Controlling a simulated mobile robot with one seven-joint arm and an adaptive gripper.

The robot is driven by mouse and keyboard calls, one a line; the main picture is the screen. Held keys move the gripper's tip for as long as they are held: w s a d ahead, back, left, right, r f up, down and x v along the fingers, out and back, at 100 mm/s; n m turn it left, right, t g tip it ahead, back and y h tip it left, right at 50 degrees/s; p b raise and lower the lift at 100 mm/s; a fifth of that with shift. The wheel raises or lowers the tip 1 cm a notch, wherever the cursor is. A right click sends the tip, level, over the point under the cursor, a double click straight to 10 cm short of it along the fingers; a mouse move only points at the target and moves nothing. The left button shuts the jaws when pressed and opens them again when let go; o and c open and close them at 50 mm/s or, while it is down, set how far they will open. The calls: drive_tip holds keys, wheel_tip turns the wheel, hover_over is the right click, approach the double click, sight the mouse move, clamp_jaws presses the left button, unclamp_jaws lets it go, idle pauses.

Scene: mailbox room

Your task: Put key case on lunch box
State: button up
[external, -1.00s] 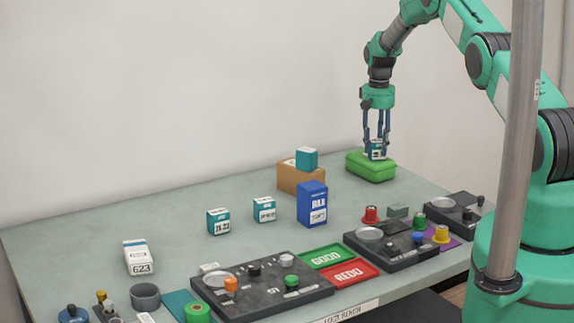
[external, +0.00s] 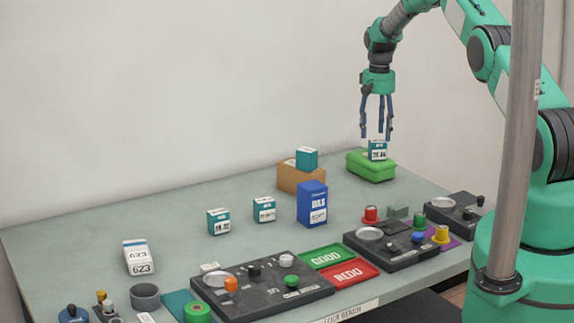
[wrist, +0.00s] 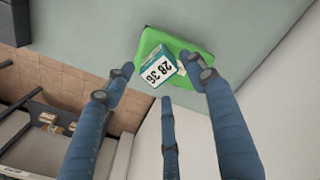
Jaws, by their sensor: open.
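The key case appears to be a small teal box (external: 377,149) with a white number label. It stands upright on the lid of the green lunch box (external: 370,172) at the back right of the bench. My gripper (external: 376,138) is open and empty just above the teal box, apart from it. In the wrist view the teal box (wrist: 155,73) rests on the green lunch box (wrist: 151,41), with the spread fingers of my gripper (wrist: 160,82) around it in the picture.
A brown box (external: 300,180) with another teal box on top and a blue box (external: 312,205) stand left of the lunch box. Two more teal boxes and a white box (external: 138,258) stand further left. Control panels (external: 262,285) and trays line the front edge.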

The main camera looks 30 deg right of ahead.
sight(377, 141)
wheel_tip(377, 141, up, 8)
drive_tip(key=shift+f, duration=0.15)
idle(0.4)
idle(0.3)
